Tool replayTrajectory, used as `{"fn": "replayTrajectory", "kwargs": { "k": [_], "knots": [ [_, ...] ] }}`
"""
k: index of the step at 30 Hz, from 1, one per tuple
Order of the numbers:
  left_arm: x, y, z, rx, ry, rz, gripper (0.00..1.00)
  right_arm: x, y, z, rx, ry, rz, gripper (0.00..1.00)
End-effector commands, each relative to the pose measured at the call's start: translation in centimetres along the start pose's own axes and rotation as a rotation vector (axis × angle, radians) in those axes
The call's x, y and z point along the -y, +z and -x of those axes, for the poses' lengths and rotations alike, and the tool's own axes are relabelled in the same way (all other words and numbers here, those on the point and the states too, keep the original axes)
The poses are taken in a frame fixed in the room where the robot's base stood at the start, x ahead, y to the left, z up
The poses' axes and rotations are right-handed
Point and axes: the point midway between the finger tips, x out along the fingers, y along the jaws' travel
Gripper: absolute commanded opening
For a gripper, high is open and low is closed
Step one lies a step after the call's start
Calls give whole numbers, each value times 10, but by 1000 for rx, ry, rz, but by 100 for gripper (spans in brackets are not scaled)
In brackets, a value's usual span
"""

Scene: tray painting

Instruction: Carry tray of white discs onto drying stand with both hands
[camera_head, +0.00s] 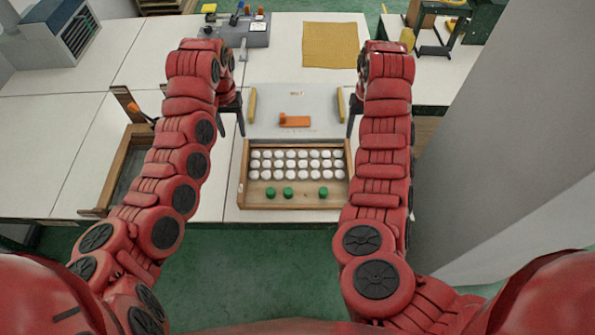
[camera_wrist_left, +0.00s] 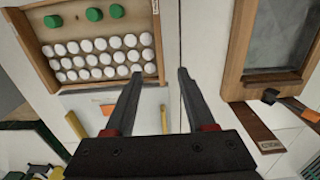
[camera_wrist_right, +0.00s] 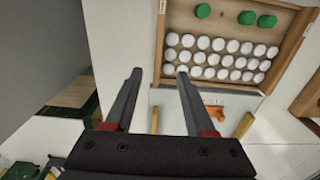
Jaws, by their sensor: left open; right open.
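The tray (camera_head: 290,202) is a shallow wooden box on the white table, holding rows of white discs (camera_head: 296,164) and several green pieces along its near side. It also shows in the left wrist view (camera_wrist_left: 35,58) and the right wrist view (camera_wrist_right: 161,35). My left gripper (camera_head: 232,112) is open and empty, beyond the tray's far left corner. My right gripper (camera_head: 352,115) is open and empty, beyond its far right corner. Neither visibly touches the tray. I cannot tell for certain which object is the drying stand.
A pale board (camera_head: 300,103) with yellow side bars and an orange piece lies just behind the tray. A wooden frame (camera_head: 116,185) stands at the left. A yellow cloth (camera_head: 330,45), a grey device (camera_head: 243,33) and a black frame (camera_head: 440,40) are farther back. A grey panel rises at the right.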

Motion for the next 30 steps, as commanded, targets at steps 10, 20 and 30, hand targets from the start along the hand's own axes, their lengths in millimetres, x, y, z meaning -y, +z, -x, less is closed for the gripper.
{"fn": "replayTrajectory", "kwargs": {
  "k": [10, 20, 30],
  "knots": [
    [-4, 0, -29, -2, 6, -1, 55, -3, 0, -29, -1, 4, -1, 55],
    [-2, 0, -62, -3, -1, -3, 55, -1, -1, -62, -3, -2, -2, 55],
    [0, -1, -131, 0, 0, -2, 55, 0, 0, -131, 3, -1, -2, 55]
  ]
}}
